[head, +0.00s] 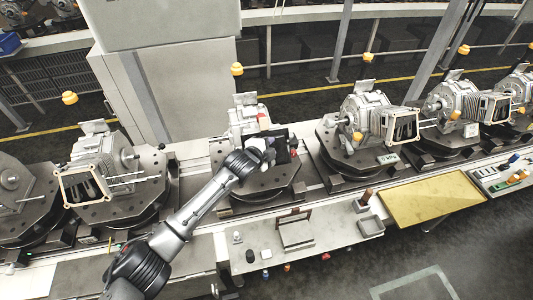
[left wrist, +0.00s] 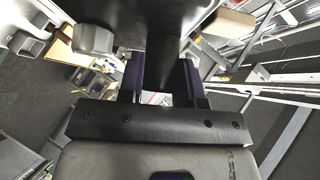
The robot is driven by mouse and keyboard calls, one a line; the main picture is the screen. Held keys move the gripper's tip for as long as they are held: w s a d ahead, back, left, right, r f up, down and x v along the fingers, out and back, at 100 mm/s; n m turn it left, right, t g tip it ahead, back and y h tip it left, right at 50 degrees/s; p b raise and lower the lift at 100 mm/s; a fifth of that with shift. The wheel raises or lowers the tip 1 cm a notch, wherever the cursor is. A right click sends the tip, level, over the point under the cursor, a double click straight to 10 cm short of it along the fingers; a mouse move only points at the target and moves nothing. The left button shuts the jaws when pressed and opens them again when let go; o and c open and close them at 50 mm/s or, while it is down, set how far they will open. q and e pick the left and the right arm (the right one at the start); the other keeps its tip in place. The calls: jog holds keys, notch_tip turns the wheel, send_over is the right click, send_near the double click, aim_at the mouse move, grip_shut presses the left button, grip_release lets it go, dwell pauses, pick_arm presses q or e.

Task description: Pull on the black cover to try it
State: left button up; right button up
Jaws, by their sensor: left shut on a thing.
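The black cover (head: 284,143) is at the front of the light grey machine housing (head: 243,115) on the middle fixture in the head view. My left gripper (head: 268,148) reaches it from the front left, and its forearm hides part of the fixture. In the left wrist view the dark fingers of my left gripper (left wrist: 163,72) are closed around a narrow black part of the cover (left wrist: 150,18), which fills the top middle. The exact seating of the cover against the housing is hidden. My right gripper is not in view.
Similar housings with open square frames stand on neighbouring round fixtures, one to the left (head: 95,165) and several to the right (head: 372,115). A grey bench (head: 325,228) with a stand, tray and small parts lies in front. A yellow board (head: 430,198) is at right.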

pick_arm(q)
grip_shut()
jog(key=shift+r, duration=0.1)
dwell(0.3)
jog(key=shift+d+r, duration=0.1)
jog(key=shift+r, duration=0.05)
dwell(0.7)
jog(key=o, duration=0.5)
grip_release()
jog(key=o, duration=0.4)
jog(key=shift+f, duration=0.25)
jog(key=shift+s, duration=0.1)
